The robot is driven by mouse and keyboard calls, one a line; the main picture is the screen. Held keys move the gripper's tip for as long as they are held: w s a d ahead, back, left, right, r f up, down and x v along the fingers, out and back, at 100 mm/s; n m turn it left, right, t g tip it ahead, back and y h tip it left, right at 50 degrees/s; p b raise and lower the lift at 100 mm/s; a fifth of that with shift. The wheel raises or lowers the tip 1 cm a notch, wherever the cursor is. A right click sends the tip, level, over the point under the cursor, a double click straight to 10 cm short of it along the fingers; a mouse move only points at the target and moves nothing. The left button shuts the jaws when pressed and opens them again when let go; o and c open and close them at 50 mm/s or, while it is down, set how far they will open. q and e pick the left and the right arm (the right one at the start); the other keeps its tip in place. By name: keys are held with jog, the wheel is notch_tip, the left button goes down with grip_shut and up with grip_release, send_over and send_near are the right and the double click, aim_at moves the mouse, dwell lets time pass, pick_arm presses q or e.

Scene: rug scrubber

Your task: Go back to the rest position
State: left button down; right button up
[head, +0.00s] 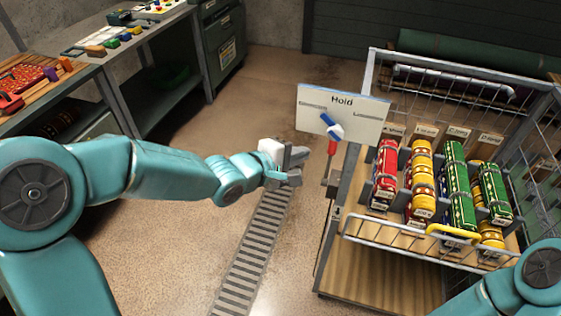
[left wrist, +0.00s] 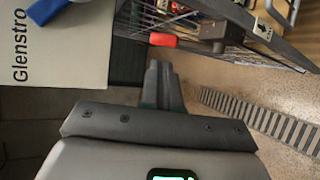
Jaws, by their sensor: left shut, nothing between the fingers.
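My left gripper (head: 297,163) is shut and empty, held out over the floor in the head view, just left of the white "Hold" sign (head: 343,108). Its closed fingers also show in the left wrist view (left wrist: 163,82). The sign carries a blue and white pointer (head: 332,126), and a red piece (head: 333,146) sits just below it. In the left wrist view a white panel (left wrist: 60,60) with "Glenstro" lettering stands at the left. Part of my right arm shows at the bottom right of the head view; its gripper is out of frame.
A wire-sided cart (head: 400,278) with red, yellow and green rolls stands at the right. A metal floor drain (head: 252,250) runs below my left gripper. Benches with trays and tools (head: 95,60) line the left. The floor between (head: 260,95) is clear.

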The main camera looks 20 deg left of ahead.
pick_arm(q)
jog(key=v, duration=0.7)
jog(key=s+d+f+n+g+y, duration=0.1)
jog(key=s+d+f+g, duration=0.15)
jog(key=f, duration=0.95)
jog(key=s+d+f+g, duration=0.1)
jog(key=s+f+g, duration=0.3)
jog(key=f, duration=0.9)
jog(key=s+f+m+g+y, duration=0.1)
jog(key=s+f+m+g, duration=0.4)
jog(key=s+f+m, duration=0.6)
jog(key=s+m, duration=0.2)
jog(key=s, duration=0.1)
jog(key=shift+y+p, duration=0.3)
jog(key=shift+y, duration=0.1)
jog(key=shift+s+a, duration=0.1)
jog(key=shift+s, duration=0.05)
